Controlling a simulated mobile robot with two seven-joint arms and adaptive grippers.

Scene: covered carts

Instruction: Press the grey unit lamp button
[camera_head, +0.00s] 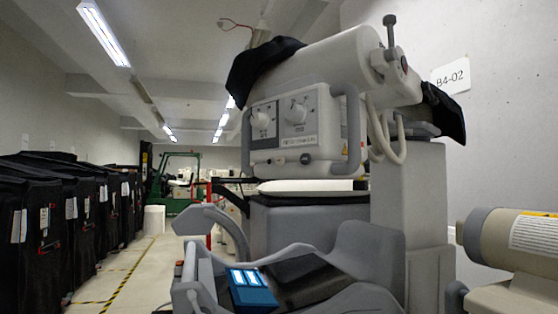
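The grey unit (335,70) stands at the centre right, with a pale cylindrical top and a grey column below. A small dark round control (306,158) sits low on the panel. I cannot tell which control is the lamp button, and the labels are too small to read. A grey handle (352,130) runs along the panel's right side. Neither of my grippers shows in the head view.
Grey curved parts and a blue box (250,297) with lit strips fill the lower foreground. Black covered carts (30,225) line the left side. A green forklift (180,180) stands at the back. The marked floor aisle (130,265) is clear. A wall sign (451,77) reads B4-02.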

